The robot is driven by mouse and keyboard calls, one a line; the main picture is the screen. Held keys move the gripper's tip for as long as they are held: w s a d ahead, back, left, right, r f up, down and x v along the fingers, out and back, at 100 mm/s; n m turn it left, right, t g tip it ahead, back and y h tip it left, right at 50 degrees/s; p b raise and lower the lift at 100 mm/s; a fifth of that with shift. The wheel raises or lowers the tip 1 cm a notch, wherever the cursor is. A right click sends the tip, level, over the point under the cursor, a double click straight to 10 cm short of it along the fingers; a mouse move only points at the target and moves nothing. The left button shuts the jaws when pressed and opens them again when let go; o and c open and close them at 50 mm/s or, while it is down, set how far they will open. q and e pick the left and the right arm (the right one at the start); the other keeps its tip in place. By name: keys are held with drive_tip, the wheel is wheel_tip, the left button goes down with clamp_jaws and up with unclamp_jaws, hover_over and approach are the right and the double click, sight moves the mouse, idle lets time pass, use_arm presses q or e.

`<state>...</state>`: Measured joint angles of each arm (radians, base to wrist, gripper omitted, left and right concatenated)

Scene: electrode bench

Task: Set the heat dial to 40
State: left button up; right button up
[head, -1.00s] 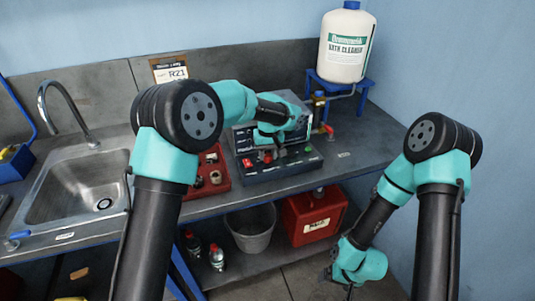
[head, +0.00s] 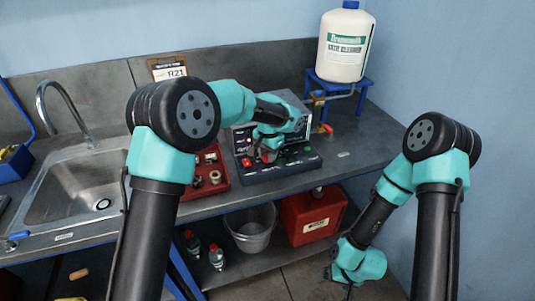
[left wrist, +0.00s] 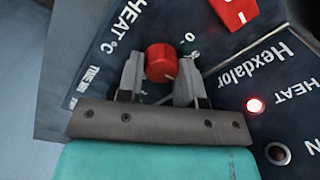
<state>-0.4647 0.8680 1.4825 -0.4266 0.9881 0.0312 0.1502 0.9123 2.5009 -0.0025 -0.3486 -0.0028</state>
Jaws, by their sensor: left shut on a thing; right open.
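The heat dial is a round red knob (left wrist: 160,62) on the dark panel of the bench unit (head: 290,166), beside the "HEAT °C" lettering. In the left wrist view the fingers of my left gripper (left wrist: 158,78) stand on both sides of the knob and are shut on it. A "0" mark shows just above and right of the knob; other scale numbers are hidden or unreadable, so I cannot tell the setting. In the head view my left gripper (head: 267,153) is at the unit's front. My right gripper (head: 345,284) hangs low at the right, open and away from the unit.
A red lamp (left wrist: 254,105) is lit beside "HEAT", and a red switch (left wrist: 236,10) sits at the top. A white cleaner bottle (head: 344,45) stands on a blue stand (head: 352,88) behind right.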

use_arm(q)
drive_tip(key=shift+m, duration=0.7)
drive_tip(key=o, duration=0.9)
drive_tip(key=r, duration=1.7)
drive_tip(key=shift+s+d+r, duration=0.25)
drive_tip(key=shift+s, duration=0.05)
drive_tip(key=shift+f, duration=0.1)
